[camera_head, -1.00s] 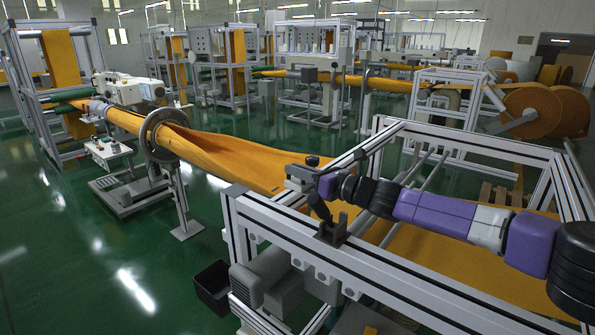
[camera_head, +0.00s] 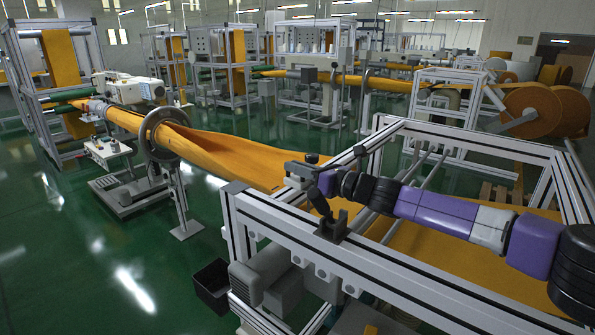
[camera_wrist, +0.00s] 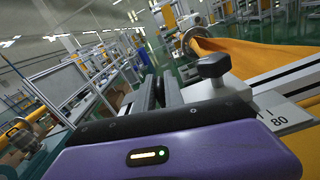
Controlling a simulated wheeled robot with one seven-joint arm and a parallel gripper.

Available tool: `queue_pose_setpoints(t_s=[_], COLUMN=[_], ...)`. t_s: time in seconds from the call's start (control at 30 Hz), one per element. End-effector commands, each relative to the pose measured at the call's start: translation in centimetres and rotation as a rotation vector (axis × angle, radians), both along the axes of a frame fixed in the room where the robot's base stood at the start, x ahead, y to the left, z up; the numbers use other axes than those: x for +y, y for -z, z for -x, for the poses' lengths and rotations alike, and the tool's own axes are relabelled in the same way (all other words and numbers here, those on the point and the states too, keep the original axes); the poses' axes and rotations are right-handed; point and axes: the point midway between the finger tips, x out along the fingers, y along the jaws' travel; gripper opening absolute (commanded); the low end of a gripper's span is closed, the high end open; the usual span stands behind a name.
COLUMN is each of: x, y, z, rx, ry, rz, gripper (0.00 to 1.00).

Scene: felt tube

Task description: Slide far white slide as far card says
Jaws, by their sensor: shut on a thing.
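My gripper (camera_head: 309,178) is at the far-left part of the near metal frame, at the edge of the orange felt. It is shut on the far slide, a small pale block (camera_head: 298,171) with a dark knob (camera_head: 311,158). My gripper hides much of the slide. In the wrist view the jaws (camera_wrist: 165,92) point away from the camera, and the dark knob (camera_wrist: 212,66) stands just right of them. A white card (camera_wrist: 282,110) to the right of the knob shows "80"; its upper marks are partly cut off or unclear.
A dark clamp-like piece (camera_head: 331,228) sits on the near rail (camera_head: 400,270), below my gripper. Orange felt (camera_head: 225,157) runs from a round ring (camera_head: 166,134) to the frame. A black bin (camera_head: 212,284) stands on the green floor at the left.

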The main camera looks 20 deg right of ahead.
Motion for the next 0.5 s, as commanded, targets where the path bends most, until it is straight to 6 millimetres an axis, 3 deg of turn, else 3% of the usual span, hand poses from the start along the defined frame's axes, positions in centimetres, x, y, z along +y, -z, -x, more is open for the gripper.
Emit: queue_pose_setpoints(t_s=[0.37,0.4,0.5], x=[0.22,0.21,0.17], y=[-0.02,-0.01,-0.02], z=[0.1,0.09,0.07], rx=[0.0,0.0,-0.001], ry=[-0.004,-0.004,-0.003], rz=[-0.003,-0.003,-0.002], gripper=[0.0,0.19,0.33])
